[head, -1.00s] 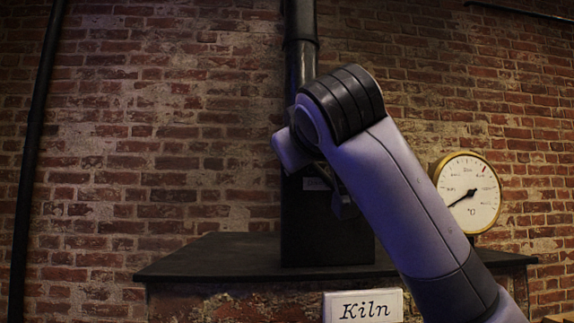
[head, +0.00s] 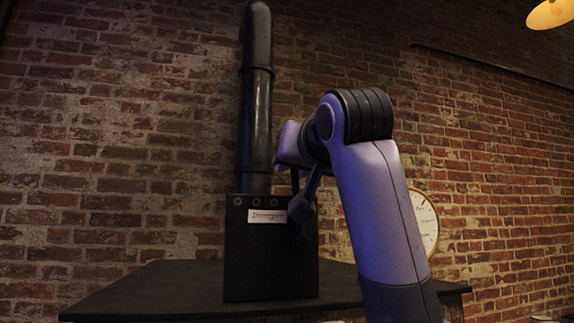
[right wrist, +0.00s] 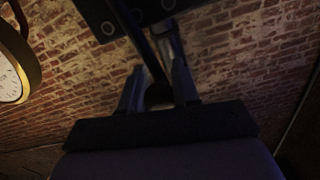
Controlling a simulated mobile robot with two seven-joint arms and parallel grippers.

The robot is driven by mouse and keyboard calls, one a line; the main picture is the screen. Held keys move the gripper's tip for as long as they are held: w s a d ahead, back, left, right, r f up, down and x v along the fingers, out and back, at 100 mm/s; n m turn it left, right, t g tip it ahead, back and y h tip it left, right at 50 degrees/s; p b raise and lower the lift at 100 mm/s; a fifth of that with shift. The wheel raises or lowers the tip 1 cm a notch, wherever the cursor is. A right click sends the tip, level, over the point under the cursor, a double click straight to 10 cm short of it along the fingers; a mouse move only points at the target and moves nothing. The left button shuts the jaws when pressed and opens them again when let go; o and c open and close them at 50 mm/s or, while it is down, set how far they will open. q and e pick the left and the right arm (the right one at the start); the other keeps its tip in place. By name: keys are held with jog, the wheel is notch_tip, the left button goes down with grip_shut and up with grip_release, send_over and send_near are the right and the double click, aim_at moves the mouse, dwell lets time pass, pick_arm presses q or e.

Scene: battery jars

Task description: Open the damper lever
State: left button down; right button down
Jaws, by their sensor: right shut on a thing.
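The damper box (head: 250,265) is a dark box with a white label (head: 267,216), standing on the kiln's black top under a black flue pipe. My right gripper (head: 303,208) is in front of the box's right side, and my own wrist hides part of it. In the right wrist view my right gripper (right wrist: 156,75) has its fingers on both sides of the dark damper lever (right wrist: 146,50), near its rounded end, and is shut on it. The lever is hard to make out in the head view. My left gripper is not in view.
The flue pipe (head: 256,120) rises behind the label. A round gauge (head: 426,222) is on the brick wall, partly behind my right arm; it also shows in the right wrist view (right wrist: 10,78). The kiln top (head: 165,285) is bare left of the box. A lamp (head: 550,14) hangs upper right.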

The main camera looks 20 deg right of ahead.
jog(key=shift+d+r, duration=0.15)
dwell(0.3)
jog(key=c, duration=0.8)
grip_release()
jog(key=shift+s, duration=0.35)
jog(key=shift+s+b, duration=1.15)
jog(key=shift+s, duration=2.1)
